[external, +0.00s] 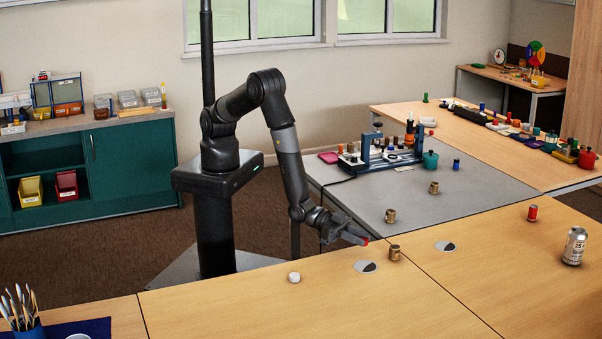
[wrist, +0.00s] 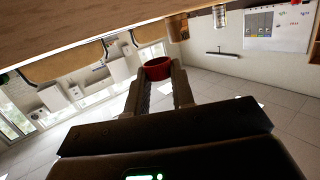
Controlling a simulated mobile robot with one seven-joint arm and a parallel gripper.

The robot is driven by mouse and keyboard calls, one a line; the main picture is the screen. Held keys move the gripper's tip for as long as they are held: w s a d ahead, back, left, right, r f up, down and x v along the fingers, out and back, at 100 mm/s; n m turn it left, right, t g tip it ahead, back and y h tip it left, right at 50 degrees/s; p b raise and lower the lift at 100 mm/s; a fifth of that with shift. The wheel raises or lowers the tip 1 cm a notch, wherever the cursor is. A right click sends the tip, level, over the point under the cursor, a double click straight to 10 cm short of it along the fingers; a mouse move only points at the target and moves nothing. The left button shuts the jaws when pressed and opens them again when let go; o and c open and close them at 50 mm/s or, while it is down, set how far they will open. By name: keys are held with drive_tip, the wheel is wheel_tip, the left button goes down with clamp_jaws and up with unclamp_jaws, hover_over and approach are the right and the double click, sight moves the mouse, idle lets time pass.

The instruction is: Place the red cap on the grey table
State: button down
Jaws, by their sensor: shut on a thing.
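The red cap (wrist: 158,69) is held between the two fingertips of my gripper (wrist: 160,85) in the wrist view. In the external view the red cap (external: 364,241) shows as a small red spot at the tip of my gripper (external: 357,238). I cannot tell the exact height of the cap above the surface.
A brass fitting (external: 394,252) stands just right of my gripper. Two more brass fittings (external: 390,215) (external: 434,187) and a blue cylinder (external: 456,164) stand on the grey table, with a blue-framed rack (external: 385,155) at its back. A white cap (external: 294,277) lies on the near wooden table. The grey table's right part is clear.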

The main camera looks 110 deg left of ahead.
sight(357, 253)
drive_tip(key=shift+f, duration=1.75)
drive_tip(key=shift+f, duration=0.15)
drive_tip(key=c, duration=1.2)
unclamp_jaws()
drive_tip(key=shift+c, duration=0.2)
